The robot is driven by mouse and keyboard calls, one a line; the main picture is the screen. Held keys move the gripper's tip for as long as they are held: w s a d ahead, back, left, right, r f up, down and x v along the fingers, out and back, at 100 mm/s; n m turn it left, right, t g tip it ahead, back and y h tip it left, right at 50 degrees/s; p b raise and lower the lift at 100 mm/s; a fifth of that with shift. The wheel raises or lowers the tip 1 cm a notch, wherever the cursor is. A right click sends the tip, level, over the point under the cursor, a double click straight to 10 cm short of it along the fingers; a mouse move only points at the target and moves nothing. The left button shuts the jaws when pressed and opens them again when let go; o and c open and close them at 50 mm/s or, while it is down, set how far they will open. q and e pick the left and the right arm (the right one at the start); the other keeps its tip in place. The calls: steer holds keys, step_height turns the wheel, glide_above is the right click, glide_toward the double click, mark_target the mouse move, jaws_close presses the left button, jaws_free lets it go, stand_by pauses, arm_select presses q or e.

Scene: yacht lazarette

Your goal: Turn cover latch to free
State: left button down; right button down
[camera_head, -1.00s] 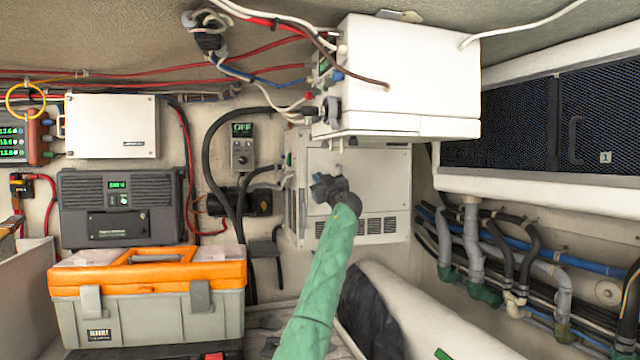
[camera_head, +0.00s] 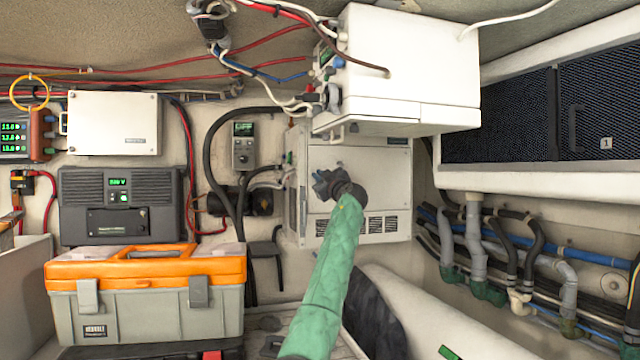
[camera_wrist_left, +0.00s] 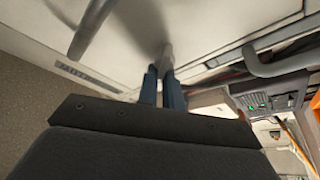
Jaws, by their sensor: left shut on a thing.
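The cover is the pale front of a white box (camera_head: 372,172) on the back wall. My left gripper (camera_head: 326,183), at the end of a green-sleeved arm, is at the left part of this cover. In the left wrist view its two dark blue fingers (camera_wrist_left: 162,78) are close together on a small pale latch (camera_wrist_left: 167,56) that stands out from the cover (camera_wrist_left: 205,22). The gripper hides the latch in the head view, so I cannot tell its turn angle. My right gripper is not in view.
A white unit (camera_head: 405,75) with cables overhangs the cover. A black hose (camera_head: 212,150) and a small control box (camera_head: 243,147) are to its left. An orange-lidded toolbox (camera_head: 150,270) stands at lower left. Pipes (camera_head: 475,235) run along the right wall.

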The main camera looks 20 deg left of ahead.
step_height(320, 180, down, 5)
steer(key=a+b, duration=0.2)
arm_select(q)
steer(key=n+g, duration=0.1)
steer(key=n, duration=0.2)
steer(key=n+g+p, duration=0.1)
steer(key=n, duration=0.2)
steer(key=f+n+g, duration=0.1)
steer(key=n+g, duration=0.1)
steer(key=n, duration=0.2)
steer(key=shift+a, duration=0.15)
steer(key=shift+f+n+g+h+p, duration=0.15)
steer(key=shift+n+g+h+p, duration=0.25)
steer(key=shift+n+p, duration=0.55)
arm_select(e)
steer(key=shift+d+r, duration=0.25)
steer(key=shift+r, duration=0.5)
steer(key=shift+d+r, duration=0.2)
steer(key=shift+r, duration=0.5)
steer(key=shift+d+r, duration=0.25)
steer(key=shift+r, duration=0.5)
arm_select(q)
steer(key=shift+n, duration=0.35)
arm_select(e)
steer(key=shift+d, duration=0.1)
arm_select(q)
steer(key=shift+s, duration=0.1)
